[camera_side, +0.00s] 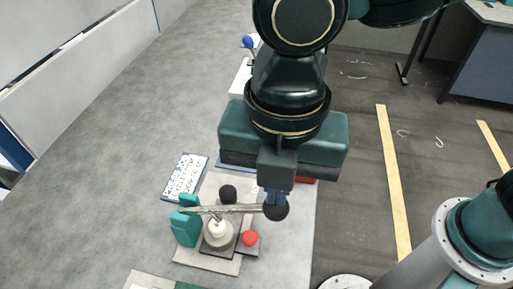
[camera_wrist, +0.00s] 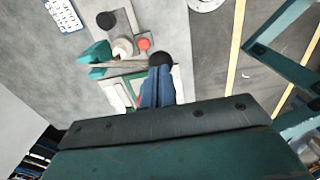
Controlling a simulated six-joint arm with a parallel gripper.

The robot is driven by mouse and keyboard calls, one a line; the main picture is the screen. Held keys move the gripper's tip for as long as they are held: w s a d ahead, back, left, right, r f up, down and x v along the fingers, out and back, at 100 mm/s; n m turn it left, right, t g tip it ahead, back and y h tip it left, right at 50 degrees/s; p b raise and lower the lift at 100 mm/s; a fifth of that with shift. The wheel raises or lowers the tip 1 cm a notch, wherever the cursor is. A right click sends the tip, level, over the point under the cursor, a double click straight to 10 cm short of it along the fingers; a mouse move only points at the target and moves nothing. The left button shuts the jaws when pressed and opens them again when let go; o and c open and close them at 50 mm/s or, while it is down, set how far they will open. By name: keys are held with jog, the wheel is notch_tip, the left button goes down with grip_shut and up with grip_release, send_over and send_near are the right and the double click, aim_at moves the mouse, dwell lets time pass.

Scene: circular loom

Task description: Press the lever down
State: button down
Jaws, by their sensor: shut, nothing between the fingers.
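The lever is a thin grey bar (camera_side: 232,209) that runs from a teal bracket (camera_side: 185,222) on the left to a black ball knob (camera_side: 276,211) at its right end. In the wrist view the knob (camera_wrist: 160,59) sits right at my fingertips. My gripper (camera_side: 277,195) is shut and empty, pointing down at the knob from above. In the wrist view its blue fingers (camera_wrist: 158,85) overlap the knob's edge; I cannot tell whether they touch it. The bar looks close to level and passes by a cream-coloured post (camera_side: 217,229) on a round grey base.
A red button (camera_side: 250,238) stands just right of the post, and a black knob (camera_side: 228,192) behind the bar. A printed white card (camera_side: 185,177) lies at the back left. A blue ball (camera_side: 247,42) shows further back. The grey floor at left is clear.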

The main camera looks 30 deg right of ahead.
aim_at(275, 208)
jog(key=shift+f, duration=2.7)
jog(key=shift+r, duration=3.05)
jog(key=shift+d, duration=0.1)
